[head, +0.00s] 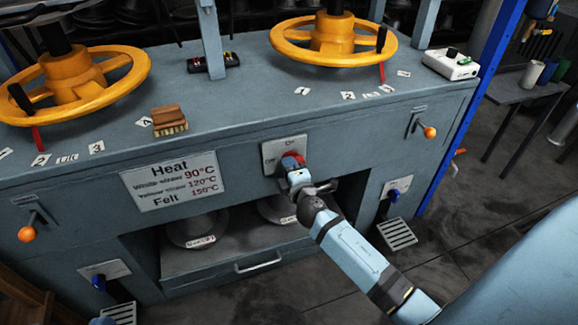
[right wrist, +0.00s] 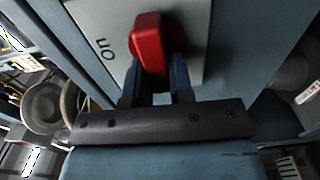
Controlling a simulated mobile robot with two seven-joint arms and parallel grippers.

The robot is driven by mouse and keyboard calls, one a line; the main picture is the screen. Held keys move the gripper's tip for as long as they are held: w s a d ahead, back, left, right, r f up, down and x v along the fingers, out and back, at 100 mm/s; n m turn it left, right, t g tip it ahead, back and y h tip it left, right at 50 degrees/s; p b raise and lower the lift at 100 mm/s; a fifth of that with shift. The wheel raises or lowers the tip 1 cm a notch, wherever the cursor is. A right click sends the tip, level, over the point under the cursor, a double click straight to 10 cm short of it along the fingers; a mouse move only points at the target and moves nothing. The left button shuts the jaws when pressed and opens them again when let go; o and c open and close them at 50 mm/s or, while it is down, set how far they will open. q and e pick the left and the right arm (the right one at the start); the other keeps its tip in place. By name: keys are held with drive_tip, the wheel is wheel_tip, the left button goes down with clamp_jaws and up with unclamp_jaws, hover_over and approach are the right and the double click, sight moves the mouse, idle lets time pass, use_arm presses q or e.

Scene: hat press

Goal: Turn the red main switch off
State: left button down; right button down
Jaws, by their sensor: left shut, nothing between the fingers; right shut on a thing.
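The red main switch (head: 291,161) is a knob on a light plate (head: 273,150) on the front of the blue-grey press cabinet. The plate is marked "Off" at the left and "On" at the top. My right gripper (head: 296,176) is shut on the red switch. In the right wrist view the red knob (right wrist: 150,45) sits between the two dark fingers (right wrist: 158,80), with "On" lettered to its left. The gripper partly covers the switch in the head view, so I cannot tell which mark it points to. My left gripper is not in view.
Two yellow handwheels (head: 335,36) (head: 72,85) stand on the cabinet top, with a wooden brush (head: 169,120) between them. A heat sign (head: 173,181) is left of the switch. Orange-knobbed levers (head: 429,132) (head: 27,234) stick out at both sides. An open shelf lies below.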

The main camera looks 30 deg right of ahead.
use_arm(q)
drive_tip(key=shift+w, duration=0.1)
idle(0.3)
drive_tip(key=shift+r, duration=0.1)
use_arm(e)
drive_tip(key=c, duration=1)
unclamp_jaws()
use_arm(q)
drive_tip(key=shift+d+r+h, duration=0.2)
drive_tip(key=shift+r+h, duration=0.1)
drive_tip(key=shift+r, duration=0.3)
use_arm(e)
drive_tip(key=v, duration=1.4)
use_arm(q)
drive_tip(key=shift+f+t, duration=0.2)
drive_tip(key=shift+t, duration=0.1)
use_arm(e)
drive_tip(key=shift+d+f, duration=0.1)
